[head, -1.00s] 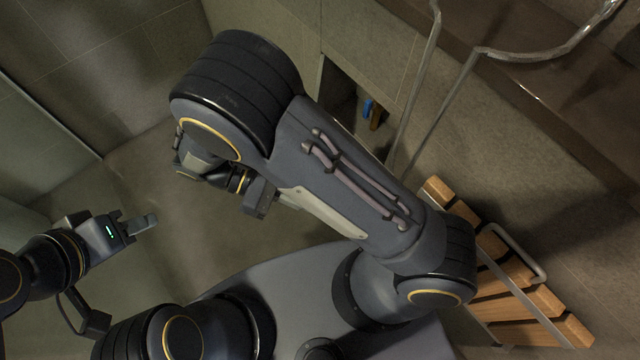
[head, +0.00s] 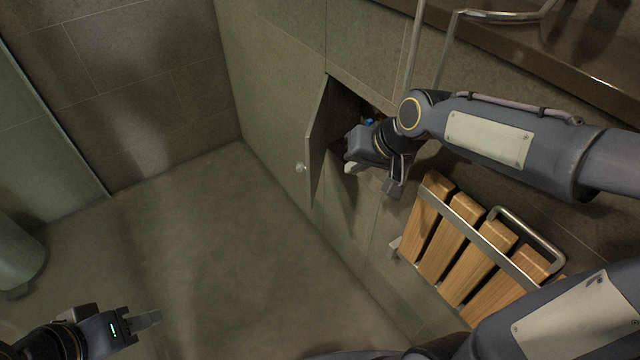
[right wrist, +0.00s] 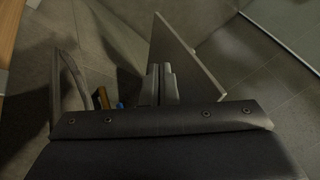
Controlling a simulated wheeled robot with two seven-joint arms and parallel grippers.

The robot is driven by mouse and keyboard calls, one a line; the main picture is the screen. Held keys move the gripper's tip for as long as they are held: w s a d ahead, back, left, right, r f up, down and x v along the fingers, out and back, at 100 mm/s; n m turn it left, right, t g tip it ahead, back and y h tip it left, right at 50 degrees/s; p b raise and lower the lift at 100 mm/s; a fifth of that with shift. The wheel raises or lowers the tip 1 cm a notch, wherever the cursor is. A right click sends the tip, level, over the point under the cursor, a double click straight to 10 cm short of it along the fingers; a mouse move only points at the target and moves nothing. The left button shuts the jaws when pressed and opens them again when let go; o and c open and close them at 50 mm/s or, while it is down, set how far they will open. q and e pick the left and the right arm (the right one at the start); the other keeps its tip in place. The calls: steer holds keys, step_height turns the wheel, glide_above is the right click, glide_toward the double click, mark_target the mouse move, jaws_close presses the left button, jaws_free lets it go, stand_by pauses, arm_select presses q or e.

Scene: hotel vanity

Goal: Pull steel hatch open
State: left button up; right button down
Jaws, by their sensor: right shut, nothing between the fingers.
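The hatch (head: 321,135) is a grey panel with a small round knob (head: 300,167) on its outer face. It stands ajar, swung out from its wall opening. My right gripper (head: 351,167) is at the opening, on the inner side of the panel. In the right wrist view, its fingers (right wrist: 161,80) are shut together and empty, beside the hatch panel (right wrist: 190,60); I cannot tell whether they touch it. My left gripper (head: 148,318) is at the lower left, far from the hatch; its finger gap is not clear.
A blue item (head: 369,121) shows inside the opening, partly hidden by my right arm. A wooden slatted seat (head: 470,245) with a metal frame is below right. A metal rail (head: 450,45) and a brown counter (head: 590,75) are above. The floor (head: 220,260) is clear.

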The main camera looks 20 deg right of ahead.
steer(key=d+m+t, duration=0.1)
steer(key=b, duration=0.4)
glide_toward(312, 173)
step_height(312, 173, down, 4)
steer(key=d, duration=0.3)
steer(key=shift+w+a+f, duration=0.15)
steer(key=shift+w+a, duration=0.55)
steer(key=shift+a, duration=0.3)
steer(key=shift+w+a+f, duration=0.2)
steer(key=shift+w+a, duration=0.5)
steer(key=shift+a, duration=0.35)
steer(key=shift+a, duration=0.15)
